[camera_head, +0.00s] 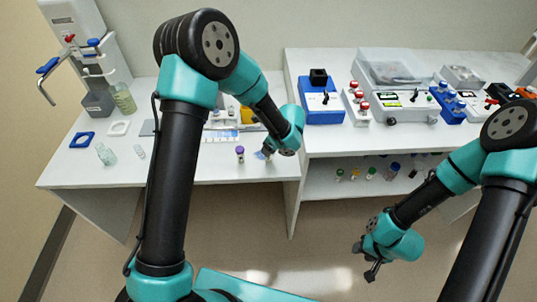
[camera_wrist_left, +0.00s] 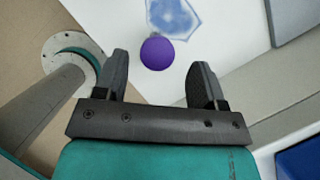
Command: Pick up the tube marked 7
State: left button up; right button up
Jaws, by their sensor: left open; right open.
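A tube with a purple cap (camera_head: 240,150) stands upright near the front edge of the left bench. In the left wrist view its round purple cap (camera_wrist_left: 157,53) shows from above, between and just beyond the tips of my open left gripper (camera_wrist_left: 160,66), not gripped. In the head view my left gripper (camera_head: 265,153) is low over the bench, just right of this tube. Several capped tubes (camera_head: 371,172) stand on the lower shelf at the right. No number 7 is legible on any tube. My right gripper (camera_head: 371,272) is open and empty, in front of the right bench over the floor.
A blue-patterned patch (camera_wrist_left: 173,17) lies beside the purple cap. Glass bottles (camera_head: 106,154) stand at the bench's left. The right bench (camera_head: 320,140) carries a blue device (camera_head: 322,108) and other instruments. My left arm hides part of the left bench.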

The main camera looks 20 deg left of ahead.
pick_arm(q)
jog(key=shift+f, duration=0.1)
jog(key=shift+s+x, duration=0.1)
jog(key=shift+x, duration=1.15)
jog(key=shift+s+x, duration=0.15)
jog(key=shift+x, duration=1.1)
jog(key=shift+c, duration=0.4)
jog(key=c, duration=0.9)
